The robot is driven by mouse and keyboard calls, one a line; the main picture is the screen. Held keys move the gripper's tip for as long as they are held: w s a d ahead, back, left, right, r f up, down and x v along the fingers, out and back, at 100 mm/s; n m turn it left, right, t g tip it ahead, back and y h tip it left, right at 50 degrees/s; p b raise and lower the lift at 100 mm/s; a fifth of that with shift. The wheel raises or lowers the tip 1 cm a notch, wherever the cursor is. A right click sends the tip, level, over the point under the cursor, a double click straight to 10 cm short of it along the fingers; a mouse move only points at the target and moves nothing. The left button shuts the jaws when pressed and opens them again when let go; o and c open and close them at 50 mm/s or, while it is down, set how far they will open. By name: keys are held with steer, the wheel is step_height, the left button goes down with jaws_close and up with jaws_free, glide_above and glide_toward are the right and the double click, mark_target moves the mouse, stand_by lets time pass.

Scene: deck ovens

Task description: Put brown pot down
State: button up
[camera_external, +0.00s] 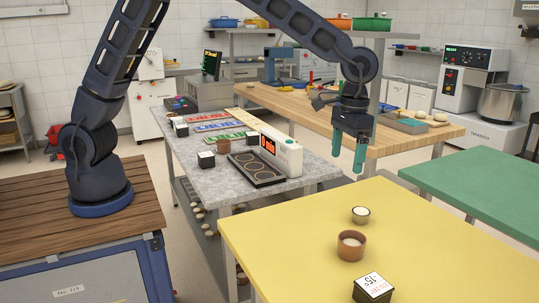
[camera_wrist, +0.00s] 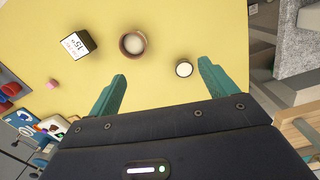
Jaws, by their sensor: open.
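A brown pot (camera_external: 351,250) with pale contents stands upright on the yellow table (camera_external: 285,235). It also shows in the wrist view (camera_wrist: 123,46). My gripper (camera_external: 348,158) has its green fingers pointing down above the far side of the yellow table, well clear of the pot. In the wrist view my gripper (camera_wrist: 162,70) is open, with nothing between its fingers. A second small brown pot (camera_external: 223,147) stands on the grey table.
A small pale-topped cup (camera_external: 360,215) and a black box with a white "-15" label (camera_external: 373,288) flank the pot. A small pink thing (camera_wrist: 53,84) lies on the yellow table. The grey table (camera_external: 222,180) holds a hotplate (camera_external: 257,169). Much of the yellow table is bare.

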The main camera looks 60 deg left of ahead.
steer(key=s+a+r+t, duration=0.1)
steer(key=s+a+r, duration=0.4)
steer(key=a, duration=0.4)
steer(key=s+a+r+n+t, duration=0.1)
steer(key=s+a+r, duration=0.1)
steer(key=a+r, duration=0.6)
steer(key=s+a+r+t, duration=0.1)
steer(key=s+a+r, duration=0.3)
steer(key=a, duration=0.7)
steer(key=s+a+t, duration=0.1)
steer(key=s+a, duration=0.7)
steer(key=s, duration=0.3)
steer(key=s+a+n+t, duration=0.1)
steer(key=s+a, duration=0.7)
steer(key=s, duration=0.3)
steer(key=shift+s+a+f, duration=0.3)
steer(key=shift+a+f, duration=0.1)
steer(key=shift+o, duration=0.5)
steer(key=shift+w, duration=0.15)
